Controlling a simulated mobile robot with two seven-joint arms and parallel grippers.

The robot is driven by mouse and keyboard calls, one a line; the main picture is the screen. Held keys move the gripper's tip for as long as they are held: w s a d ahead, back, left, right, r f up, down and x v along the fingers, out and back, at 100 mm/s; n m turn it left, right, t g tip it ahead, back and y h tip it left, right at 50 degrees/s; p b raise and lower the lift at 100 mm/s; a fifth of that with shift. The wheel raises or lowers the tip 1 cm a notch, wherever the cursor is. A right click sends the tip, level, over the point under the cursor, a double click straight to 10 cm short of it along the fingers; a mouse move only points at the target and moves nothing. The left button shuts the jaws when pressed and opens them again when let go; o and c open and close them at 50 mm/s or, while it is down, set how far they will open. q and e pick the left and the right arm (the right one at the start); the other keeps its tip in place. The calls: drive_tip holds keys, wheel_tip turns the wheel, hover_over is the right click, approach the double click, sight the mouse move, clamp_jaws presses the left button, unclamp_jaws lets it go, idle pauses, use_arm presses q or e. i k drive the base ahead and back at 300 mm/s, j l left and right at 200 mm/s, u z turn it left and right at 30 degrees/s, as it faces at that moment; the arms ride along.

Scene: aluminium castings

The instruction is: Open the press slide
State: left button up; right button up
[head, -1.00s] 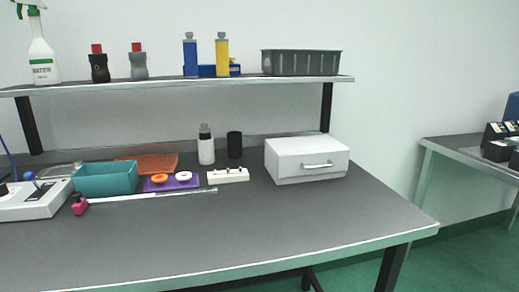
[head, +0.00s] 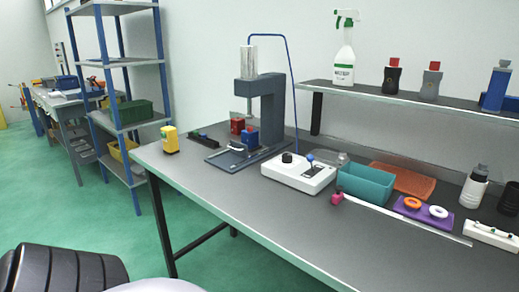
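The press (head: 262,110) stands on the workbench left of the picture's middle in the head view. It has a dark grey frame and a light cylinder (head: 249,62) on top, with a blue line running down from it. A low dark slide plate (head: 224,158) with a pale bar lies at its foot and sticks out to the front left. I cannot tell the slide's exact position. Neither gripper shows.
A yellow object (head: 170,139) and a dark strip (head: 203,139) sit left of the press. A teal bin (head: 366,186) and purple tray (head: 423,213) are to the right. A blue-posted shelf rack (head: 118,95) stands left. Green floor is free before the bench.

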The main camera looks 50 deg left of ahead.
sight(246, 146)
drive_tip(key=u, duration=1.9)
drive_tip(key=i+j, duration=0.8)
drive_tip(key=i, duration=0.1)
